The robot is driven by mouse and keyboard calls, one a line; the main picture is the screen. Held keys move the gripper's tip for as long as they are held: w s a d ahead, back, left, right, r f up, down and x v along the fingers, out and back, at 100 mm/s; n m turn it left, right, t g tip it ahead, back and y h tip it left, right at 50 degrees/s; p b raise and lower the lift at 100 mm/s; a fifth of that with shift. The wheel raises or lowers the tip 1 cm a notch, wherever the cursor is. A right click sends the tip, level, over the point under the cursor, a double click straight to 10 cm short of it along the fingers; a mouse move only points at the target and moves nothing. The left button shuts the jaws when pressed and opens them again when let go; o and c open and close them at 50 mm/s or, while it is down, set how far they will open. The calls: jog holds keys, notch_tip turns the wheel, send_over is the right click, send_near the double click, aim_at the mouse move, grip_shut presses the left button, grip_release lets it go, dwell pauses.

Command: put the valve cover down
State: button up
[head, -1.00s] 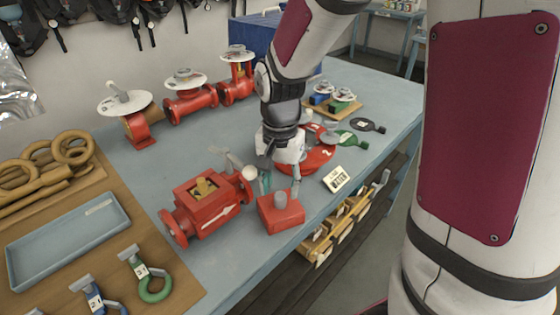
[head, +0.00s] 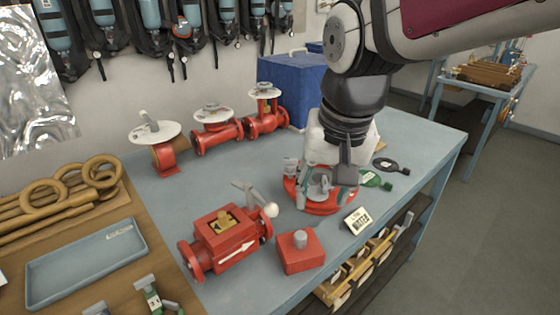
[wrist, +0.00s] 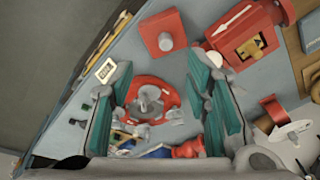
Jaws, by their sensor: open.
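The valve cover (head: 301,257), a red square block with a grey stub on top, sits upright on the blue-grey table (head: 240,301) near its front edge. It also shows in the wrist view (wrist: 157,43). The red valve body (head: 235,250) with a white arrow stands to its left, a small gap apart. Its top is uncovered, with a brass-coloured part (head: 222,222) inside. My gripper (head: 318,178) is open and empty, behind and right of the cover and clear of it. It hangs over a round red piece (wrist: 151,91) with a grey hub, seen between the fingers.
A small sign (head: 357,220) stands right of the cover. Round tags (head: 375,180) lie farther back. Red valves with white discs (head: 215,132) line the back by a blue box (head: 290,88). A blue tray (head: 85,262) lies left. A rack (head: 370,262) hangs below the front edge.

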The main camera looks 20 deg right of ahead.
jog(key=s+r+n+t, duration=0.2)
jog(key=s+n, duration=0.2)
jog(key=s, duration=0.3)
jog(key=shift+s+n+t, duration=0.3)
jog(key=shift+s, duration=0.05)
